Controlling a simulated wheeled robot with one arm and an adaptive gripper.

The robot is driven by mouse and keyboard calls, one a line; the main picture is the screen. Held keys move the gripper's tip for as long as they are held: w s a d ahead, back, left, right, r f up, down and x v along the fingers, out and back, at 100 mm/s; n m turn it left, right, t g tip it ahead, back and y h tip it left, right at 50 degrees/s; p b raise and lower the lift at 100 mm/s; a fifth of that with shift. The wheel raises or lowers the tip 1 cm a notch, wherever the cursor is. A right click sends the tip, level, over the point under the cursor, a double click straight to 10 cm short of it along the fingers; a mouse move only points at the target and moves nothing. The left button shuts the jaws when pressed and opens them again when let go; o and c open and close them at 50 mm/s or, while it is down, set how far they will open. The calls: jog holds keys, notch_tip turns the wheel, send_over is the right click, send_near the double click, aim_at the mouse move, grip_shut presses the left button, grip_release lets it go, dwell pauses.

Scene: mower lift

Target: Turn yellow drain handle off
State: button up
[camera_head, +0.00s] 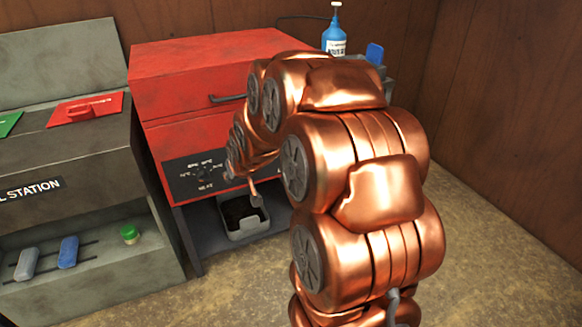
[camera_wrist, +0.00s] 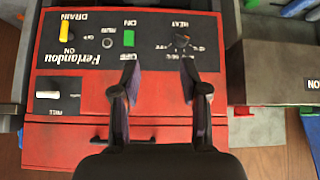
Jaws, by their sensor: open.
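In the wrist view, which shows the panel lettering upside down, the yellow drain handle (camera_wrist: 65,31) is at the upper left of the black control panel (camera_wrist: 95,68). It points along the picture's vertical, between the DRAIN label and an ON label. My gripper (camera_wrist: 159,68) is open and empty, its fingers apart in front of the panel, to the right of the handle and lower in the picture. In the head view my gripper (camera_head: 246,187) is by the front of the red machine (camera_head: 215,75). My arm hides the yellow handle there.
The panel also has a green switch (camera_wrist: 128,38), a heat knob (camera_wrist: 182,41) and a white fill handle (camera_wrist: 47,95). A grey bin (camera_head: 243,222) is under the machine. A blue bottle (camera_head: 334,35) stands behind my arm. A grey station (camera_head: 70,165) is at left.

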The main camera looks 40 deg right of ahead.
jog(key=w+d+f+m+t+h+b, duration=0.1)
jog(key=w+d+f+b, duration=0.25)
jog(key=d, duration=0.25)
jog(key=w+d+f+t+h+b, duration=0.1)
jog(key=w+d+f+t+b, duration=0.1)
jog(key=d+f, duration=0.25)
jog(key=w+d+f+m+t+h+b, duration=0.1)
jog(key=w+d+f+b, duration=0.2)
jog(key=d, duration=0.3)
jog(key=s+d+f+m+t+h+b, duration=0.1)
jog(key=d+f+t+h+b, duration=0.15)
jog(key=d, duration=0.35)
jog(key=d+f+t+h+b, duration=0.1)
jog(key=d+f+b, duration=0.25)
jog(key=d, duration=0.35)
jog(key=shift+r+b+x, duration=0.15)
jog(key=shift+b+x, duration=0.25)
jog(key=shift+x, duration=0.85)
jog(key=shift+r+b+x, duration=0.2)
jog(key=shift+b+x, duration=0.15)
jog(key=shift+x, duration=0.85)
jog(key=shift+r+b+x, duration=0.15)
jog(key=shift+b+x, duration=0.25)
jog(key=shift+x, duration=0.85)
grip_shut()
